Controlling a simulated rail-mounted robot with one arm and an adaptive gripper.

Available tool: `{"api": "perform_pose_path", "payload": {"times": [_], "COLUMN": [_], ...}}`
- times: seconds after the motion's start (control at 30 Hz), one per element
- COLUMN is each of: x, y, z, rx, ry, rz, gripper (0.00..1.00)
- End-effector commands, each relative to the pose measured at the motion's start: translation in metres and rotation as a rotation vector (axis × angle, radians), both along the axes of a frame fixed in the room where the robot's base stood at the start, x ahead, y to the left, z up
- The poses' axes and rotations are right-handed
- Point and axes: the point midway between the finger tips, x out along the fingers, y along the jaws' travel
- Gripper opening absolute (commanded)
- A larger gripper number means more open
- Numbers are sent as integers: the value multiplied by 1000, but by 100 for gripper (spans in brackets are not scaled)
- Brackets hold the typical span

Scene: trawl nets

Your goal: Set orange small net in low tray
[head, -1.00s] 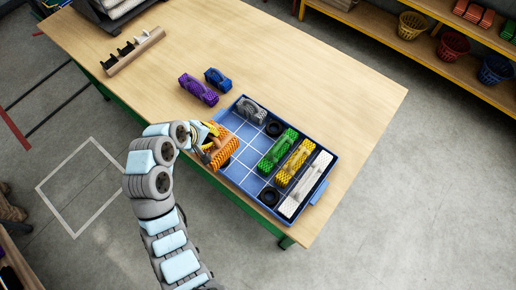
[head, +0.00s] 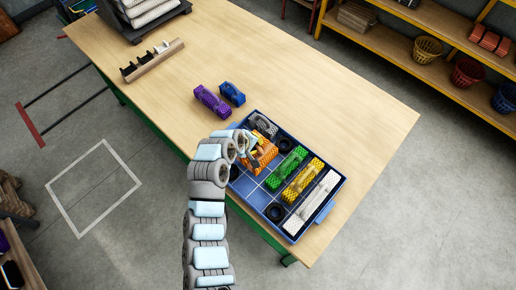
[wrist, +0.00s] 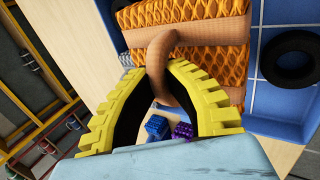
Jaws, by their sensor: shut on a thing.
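The orange small net (head: 262,157) is a bundle of orange netting with a tan band. In the wrist view the net (wrist: 220,60) fills the top, and the yellow fingers of my gripper (wrist: 165,75) close on its tan loop. In the head view my gripper (head: 254,153) is over the left part of the low blue tray (head: 327,203), partly hidden by my arm. The net is over the tray between the grey net and the green net. I cannot tell whether it touches the tray floor.
The tray also holds a grey net (head: 265,125), a green net (head: 286,167), a yellow net (head: 303,180), a white net (head: 313,206) and black rings (head: 275,212). Purple (head: 212,101) and blue (head: 232,94) nets lie on the table behind. A hook rack (head: 153,61) stands farther back.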

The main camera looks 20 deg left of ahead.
Motion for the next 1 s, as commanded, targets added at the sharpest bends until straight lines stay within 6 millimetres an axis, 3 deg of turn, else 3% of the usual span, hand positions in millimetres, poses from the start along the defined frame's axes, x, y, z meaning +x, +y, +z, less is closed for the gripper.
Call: {"api": "perform_pose_path", "payload": {"times": [0.33, 0.6, 1.0], "x": [10, 9, 9], "y": [-7, -6, -6], "z": [-13, -41, -46], "rx": [0, 0, 0], "ry": [-1, 0, -2], "rz": [1, 1, 2], "gripper": [0, 0, 0]}}
